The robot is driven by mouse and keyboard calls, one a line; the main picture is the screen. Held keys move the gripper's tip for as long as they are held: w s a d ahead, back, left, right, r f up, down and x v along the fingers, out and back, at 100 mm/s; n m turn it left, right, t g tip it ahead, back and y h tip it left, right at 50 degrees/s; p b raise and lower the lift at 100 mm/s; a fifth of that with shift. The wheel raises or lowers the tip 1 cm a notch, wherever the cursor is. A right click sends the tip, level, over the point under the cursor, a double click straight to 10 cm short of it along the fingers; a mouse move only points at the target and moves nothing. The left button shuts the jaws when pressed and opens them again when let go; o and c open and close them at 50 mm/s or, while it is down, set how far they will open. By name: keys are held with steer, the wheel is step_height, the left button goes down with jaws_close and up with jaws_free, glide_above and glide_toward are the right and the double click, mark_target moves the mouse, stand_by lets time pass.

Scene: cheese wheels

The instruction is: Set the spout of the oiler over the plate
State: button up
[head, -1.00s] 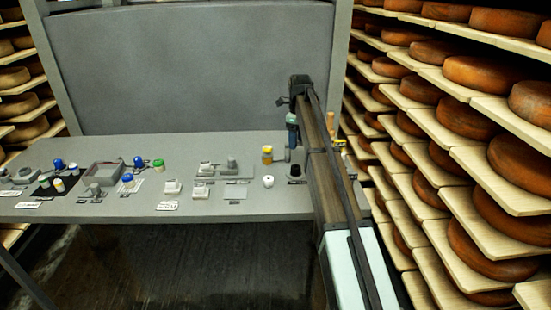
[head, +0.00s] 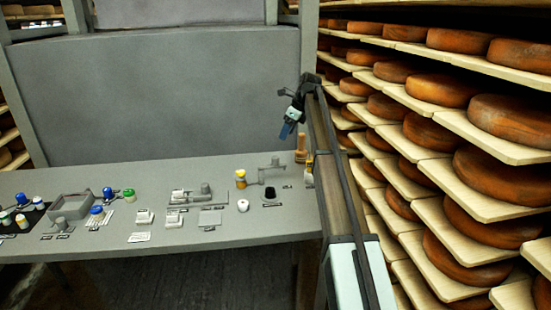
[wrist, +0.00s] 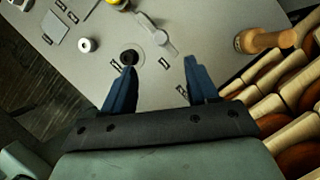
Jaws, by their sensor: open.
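A grey swing-arm fixture (head: 272,168), which looks like the oiler with its spout, stands at the right of the table. In the wrist view its grey arm (wrist: 153,35) lies beyond the fingers. A dark round disc (head: 270,194), possibly the plate, lies in front of it. In the wrist view the disc (wrist: 130,58) is just beyond the left finger's tip, and the grey arm's end is beside it, not over it. My gripper (head: 286,132) is open and empty, with blue fingers, above the table and apart from the fixture. Its fingers also show in the wrist view (wrist: 160,64).
A yellow-topped jar (head: 240,178) and a white round jar (head: 243,205) stand left of the fixture. A wooden peg-like thing (wrist: 262,40) stands at right. A grey square (head: 210,217) and several small fixtures fill the table's left. Cheese shelves (head: 470,120) rise close at right.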

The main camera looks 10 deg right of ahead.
mark_target(276, 157)
steer(key=x, duration=1.3)
steer(key=shift+a+f, duration=0.1)
steer(key=shift+f, duration=0.3)
jaws_close()
